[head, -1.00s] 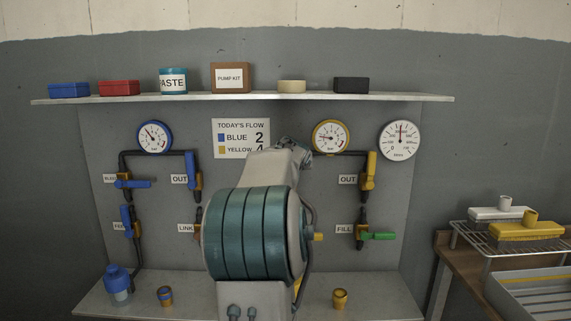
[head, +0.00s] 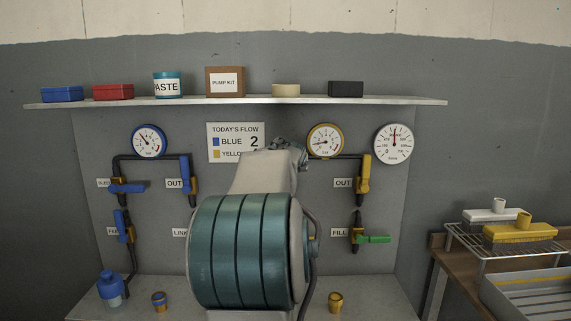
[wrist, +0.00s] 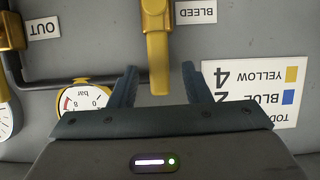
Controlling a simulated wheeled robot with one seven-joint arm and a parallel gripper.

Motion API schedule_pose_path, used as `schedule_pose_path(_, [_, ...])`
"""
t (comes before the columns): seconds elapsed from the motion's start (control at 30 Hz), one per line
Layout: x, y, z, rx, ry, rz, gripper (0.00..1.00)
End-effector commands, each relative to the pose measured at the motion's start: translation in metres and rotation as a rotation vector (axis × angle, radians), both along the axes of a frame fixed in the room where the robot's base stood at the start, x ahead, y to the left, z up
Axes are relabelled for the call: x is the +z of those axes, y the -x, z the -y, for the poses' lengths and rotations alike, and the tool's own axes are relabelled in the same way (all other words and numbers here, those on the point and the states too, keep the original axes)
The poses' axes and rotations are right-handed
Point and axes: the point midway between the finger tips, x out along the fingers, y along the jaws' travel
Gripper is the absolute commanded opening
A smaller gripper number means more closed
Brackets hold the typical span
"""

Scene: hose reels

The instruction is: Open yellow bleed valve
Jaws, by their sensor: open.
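The yellow bleed valve's handle (wrist: 158,55) shows in the wrist view beside the BLEED label (wrist: 195,11). That picture is upside down. The handle is a long yellow lever, and its free end lies between my gripper's fingers. My gripper (wrist: 160,68) is open, with one dark finger on each side of the lever and visible gaps on both sides. I cannot tell how deep the fingers reach around it. In the head view my arm hides the bleed valve and my fingers.
The yellow gauge (head: 325,141), yellow OUT valve (head: 363,174) and green-handled FILL valve (head: 374,239) are right of my arm. Blue valves (head: 127,187) are at left. A shelf (head: 300,101) runs above. A yellow-rimmed cup (head: 335,301) stands on the ledge below.

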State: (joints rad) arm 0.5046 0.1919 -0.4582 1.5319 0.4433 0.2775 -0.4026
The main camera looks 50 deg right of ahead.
Motion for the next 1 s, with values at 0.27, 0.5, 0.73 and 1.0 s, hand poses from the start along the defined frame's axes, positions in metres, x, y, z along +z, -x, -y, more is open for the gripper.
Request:
schedule_pose_path(0.27, [0.021,0.029,-0.035,0.004,0.000,0.002,0.44])
schedule_pose_path(0.5, [0.031,0.047,-0.055,0.002,0.000,0.001,0.44])
schedule_pose_path(0.73, [0.036,0.056,-0.065,0.001,0.000,0.000,0.44])
schedule_pose_path(1.0, [0.037,0.058,-0.068,0.000,0.001,-0.001,0.44])
